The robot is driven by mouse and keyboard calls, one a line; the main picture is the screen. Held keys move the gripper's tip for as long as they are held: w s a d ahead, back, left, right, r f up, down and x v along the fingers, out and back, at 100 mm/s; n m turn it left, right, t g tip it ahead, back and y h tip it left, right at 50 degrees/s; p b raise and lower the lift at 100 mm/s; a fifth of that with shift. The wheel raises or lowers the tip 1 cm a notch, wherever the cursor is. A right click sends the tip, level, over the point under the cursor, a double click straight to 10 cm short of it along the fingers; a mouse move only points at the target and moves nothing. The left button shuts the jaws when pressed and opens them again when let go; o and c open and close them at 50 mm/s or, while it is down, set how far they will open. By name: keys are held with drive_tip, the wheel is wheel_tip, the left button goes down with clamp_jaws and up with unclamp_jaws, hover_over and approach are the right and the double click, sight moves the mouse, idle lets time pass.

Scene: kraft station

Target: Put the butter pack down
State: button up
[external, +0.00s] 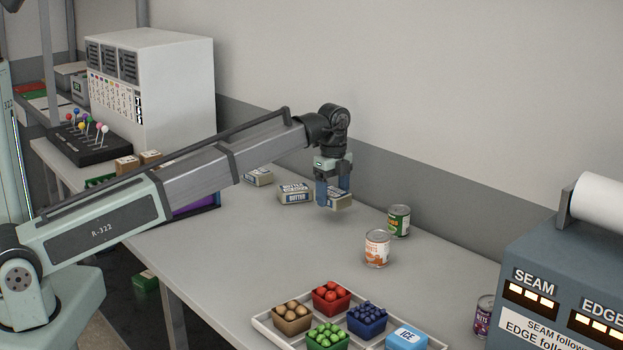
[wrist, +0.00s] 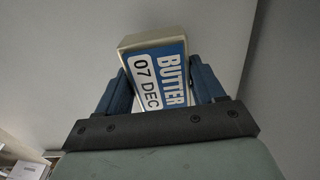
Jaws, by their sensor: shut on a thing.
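My gripper (external: 333,190) is shut on a butter pack (external: 340,200), over the far part of the table. In the wrist view the butter pack (wrist: 157,75) sits between the two blue fingers, with the words BUTTER and 07 DEC showing. In the external view the pack appears a little above the table (external: 260,260), with a faint shadow beneath. Another butter pack (external: 296,193) lies on the table just left of my gripper. A further similar pack (external: 258,177) lies farther left, partly behind my arm.
An orange-labelled can (external: 377,248) and a green can (external: 399,221) stand right of my gripper. A white tray (external: 265,325) with several coloured punnets and a blue ICE block (external: 407,339) is at the front. A grey machine (external: 560,260) stands at right. The middle table is clear.

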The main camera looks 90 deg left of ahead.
sight(332, 207)
drive_tip(key=shift+f, duration=1.95)
drive_tip(key=shift+f, duration=0.1)
drive_tip(key=o, duration=1.2)
drive_tip(key=shift+o, duration=0.2)
wheel_tip(332, 207, up, 12)
drive_tip(key=shift+r, duration=0.15)
